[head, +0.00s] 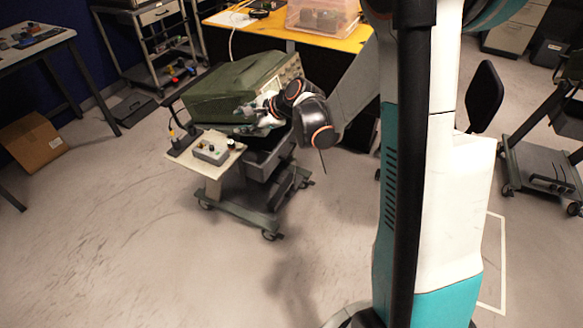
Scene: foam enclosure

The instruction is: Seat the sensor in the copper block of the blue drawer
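My arm reaches left from my column to a grey cart. My gripper (256,111) is small and partly hidden at the near side of a green oscilloscope-like instrument (225,88). I cannot tell whether its fingers are open or shut, or whether it holds anything. I cannot make out the sensor, the copper block or a blue drawer. The space under the instrument, where a dark bin (262,165) shows, is partly covered by my arm.
A side shelf (212,184) on the cart carries a small grey control box (211,153). Behind is a yellow-topped table (345,42) with a clear box (322,18). A cardboard box (31,143) lies at left. The foreground floor is clear.

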